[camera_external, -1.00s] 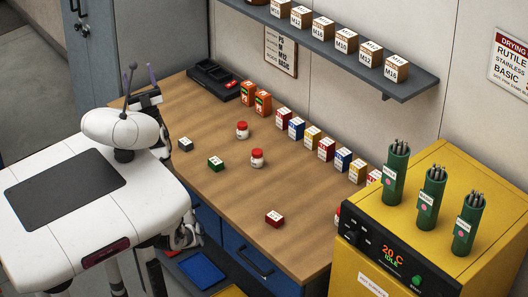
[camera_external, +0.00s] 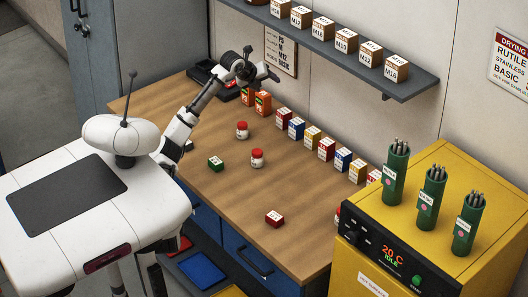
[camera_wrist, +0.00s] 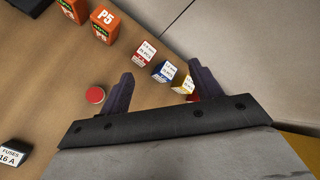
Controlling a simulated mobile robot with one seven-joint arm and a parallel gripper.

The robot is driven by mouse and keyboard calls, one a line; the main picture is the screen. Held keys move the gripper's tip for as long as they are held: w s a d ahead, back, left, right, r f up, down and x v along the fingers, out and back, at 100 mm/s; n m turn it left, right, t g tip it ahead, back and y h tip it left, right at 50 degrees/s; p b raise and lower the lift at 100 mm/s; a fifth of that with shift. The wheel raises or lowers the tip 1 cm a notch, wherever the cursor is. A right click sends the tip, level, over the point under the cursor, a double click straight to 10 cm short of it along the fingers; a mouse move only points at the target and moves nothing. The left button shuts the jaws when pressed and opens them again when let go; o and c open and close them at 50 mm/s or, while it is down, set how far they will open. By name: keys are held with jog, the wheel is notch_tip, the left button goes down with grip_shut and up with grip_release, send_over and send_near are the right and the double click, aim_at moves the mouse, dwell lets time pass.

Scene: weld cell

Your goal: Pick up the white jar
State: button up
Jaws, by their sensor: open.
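Two white jars with red lids stand upright on the wooden bench: one farther back (camera_external: 242,131) and one nearer (camera_external: 257,159). Another red-lidded jar (camera_external: 337,216) is mostly hidden behind the yellow oven. My gripper (camera_external: 264,70) is raised above the back of the bench, near the orange boxes, open and apart from the jars. In the wrist view, my gripper's two dark fingers (camera_wrist: 160,75) are spread with nothing held. One round red lid (camera_wrist: 95,96) shows just left of the left finger; I cannot tell which jar it is.
Orange boxes (camera_external: 263,103) and a row of small coloured boxes (camera_external: 312,138) line the wall side. A green box (camera_external: 215,164) and a red box (camera_external: 274,218) lie on the open bench. A shelf (camera_external: 330,50) overhangs the back; the yellow oven (camera_external: 440,180) stands right.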

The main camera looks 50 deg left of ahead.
aim_at(242, 124)
jog(key=s+a+f+m+g+y, duration=0.2)
jog(key=s+a+f+g, duration=0.1)
jog(key=s+f+g, duration=0.35)
jog(key=shift+h, duration=0.3)
jog(key=x, duration=0.2)
jog(key=s+x, duration=0.1)
jog(key=x, duration=0.2)
jog(key=p+x, duration=0.1)
jog(key=x, duration=0.2)
jog(key=shift+s+a+f, duration=0.15)
jog(key=shift+a+f, duration=0.1)
jog(key=shift+f, duration=0.1)
jog(key=shift+s+p+x, duration=0.2)
jog(key=shift+p+x, duration=0.6)
jog(key=shift+x, duration=2.15)
jog(key=shift+a, duration=0.2)
jog(key=c, duration=1.1)
